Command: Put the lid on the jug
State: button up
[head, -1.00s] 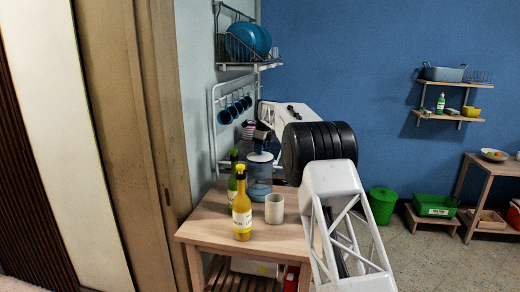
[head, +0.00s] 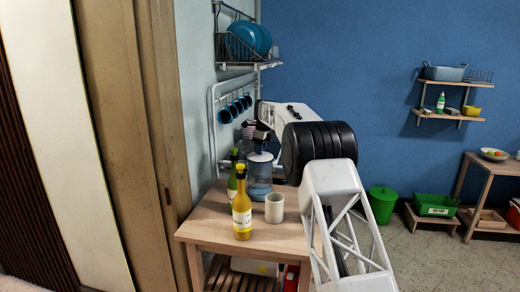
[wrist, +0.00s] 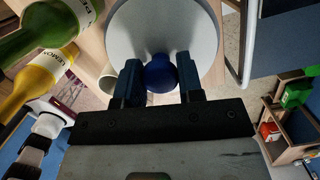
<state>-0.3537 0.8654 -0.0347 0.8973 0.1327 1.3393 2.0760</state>
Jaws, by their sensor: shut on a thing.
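The jug (head: 259,178) is clear blue and stands upright on the small wooden table, behind the bottles and cup. My gripper (head: 263,146) is just above the jug's top, partly hidden by my own arm. In the wrist view my gripper (wrist: 160,82) is shut on the dark blue knob of the lid (wrist: 160,28), a wide pale grey disc. The lid hides the jug in that view. A pale rim shows at the jug's top in the head view, but I cannot tell whether the lid is seated or just above it.
On the wooden table (head: 204,231), a yellow bottle (head: 242,213), a green bottle (head: 232,187) and a white cup (head: 274,208) stand close to the jug. Blue mugs (head: 236,108) hang on the rack behind, below a dish rack with blue plates (head: 248,40).

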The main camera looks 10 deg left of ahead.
dwell(0.3)
jog(key=o, duration=1.5)
jog(key=shift+r, duration=0.2)
jog(key=shift+r, duration=2.05)
grip_shut()
